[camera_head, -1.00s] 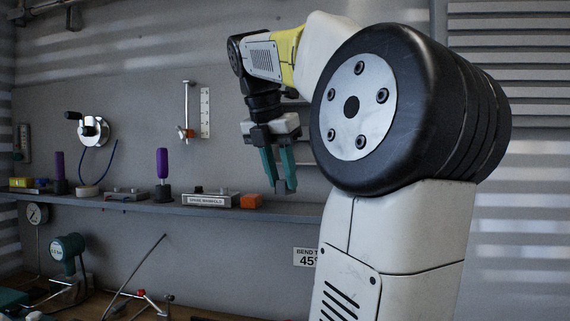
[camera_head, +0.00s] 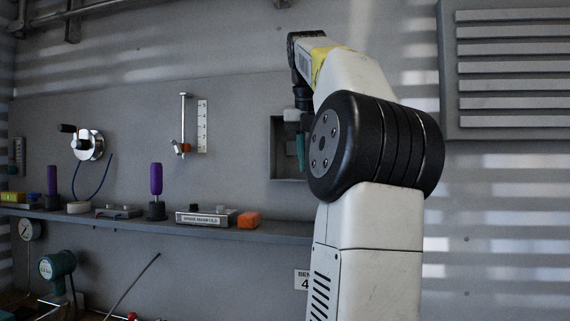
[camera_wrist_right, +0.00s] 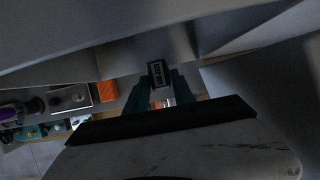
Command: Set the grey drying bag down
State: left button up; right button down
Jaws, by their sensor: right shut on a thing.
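My right gripper (camera_wrist_right: 162,92) has its teal fingers closed on a small grey piece with a dark label (camera_wrist_right: 158,73) in the right wrist view; this appears to be the grey drying bag. In the head view the right gripper (camera_head: 301,150) points down in front of a square recess (camera_head: 282,125) in the grey wall. My black and white arm covers part of the gripper and the recess's right side. The bag cannot be made out there. How far the gripper is inside the recess cannot be told. My left gripper is not in view.
Left of the recess, a wall shelf (camera_head: 270,236) carries an orange block (camera_head: 249,219), a labelled manifold (camera_head: 203,219) and a purple-handled tool (camera_head: 156,190). A crank handwheel (camera_head: 88,145) and a white scale (camera_head: 202,126) are on the wall above. A louvred panel (camera_head: 510,75) is at right.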

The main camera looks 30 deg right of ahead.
jog(key=w+d, duration=0.2)
jog(key=w, duration=0.1)
jog(key=shift+w+d, duration=0.15)
jog(key=shift+d, duration=0.2)
jog(key=shift+d+f, duration=0.1)
jog(key=shift+f, duration=0.25)
jog(key=c, duration=1.1)
grip_release()
jog(key=shift+f, duration=0.1)
jog(key=shift+o, duration=0.2)
